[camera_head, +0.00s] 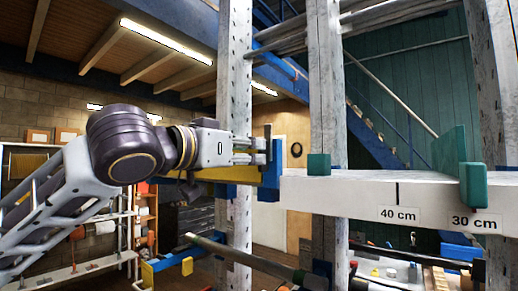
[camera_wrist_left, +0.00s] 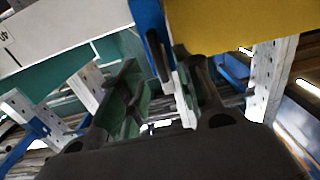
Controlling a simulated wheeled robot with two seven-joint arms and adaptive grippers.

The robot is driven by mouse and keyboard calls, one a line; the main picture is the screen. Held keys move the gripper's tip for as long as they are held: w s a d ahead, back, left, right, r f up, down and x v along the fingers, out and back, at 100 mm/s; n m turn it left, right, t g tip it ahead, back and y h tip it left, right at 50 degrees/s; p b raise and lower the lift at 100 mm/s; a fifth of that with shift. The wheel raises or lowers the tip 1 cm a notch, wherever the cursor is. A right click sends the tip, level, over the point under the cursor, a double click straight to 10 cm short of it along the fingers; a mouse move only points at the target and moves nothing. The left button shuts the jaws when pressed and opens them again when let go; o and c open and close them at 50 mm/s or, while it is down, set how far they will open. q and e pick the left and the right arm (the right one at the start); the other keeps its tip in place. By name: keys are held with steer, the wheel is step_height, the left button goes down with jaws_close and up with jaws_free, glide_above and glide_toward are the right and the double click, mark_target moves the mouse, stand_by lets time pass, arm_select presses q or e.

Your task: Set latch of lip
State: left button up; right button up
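My left gripper (camera_head: 262,150) reaches in from the left in the head view, its fingers at an upright blue piece (camera_head: 271,172) at the left end of the white beam (camera_head: 350,188). I take this blue piece for the latch, but cannot be sure. In the left wrist view the gripper's two fingers (camera_wrist_left: 156,62) stand apart, with the blue piece (camera_wrist_left: 150,30) between and just beyond their tips. I cannot tell whether either finger touches it. A yellow beam (camera_head: 215,174) meets the blue piece from the left; it also shows in the left wrist view (camera_wrist_left: 225,22). My right gripper is not seen.
The white beam carries "40 cm" and "30 cm" labels, a small green block (camera_head: 319,164) and a larger green bracket (camera_head: 474,186). Perforated white posts (camera_head: 236,70) (camera_head: 328,80) stand close beside and behind the gripper. Below are a dark bar (camera_head: 245,258) and blue-yellow parts (camera_head: 168,262).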

mark_target(259, 153)
arm_select(q)
steer(key=shift+p+x, duration=0.55)
steer(key=shift+x, duration=1.65)
jaws_close()
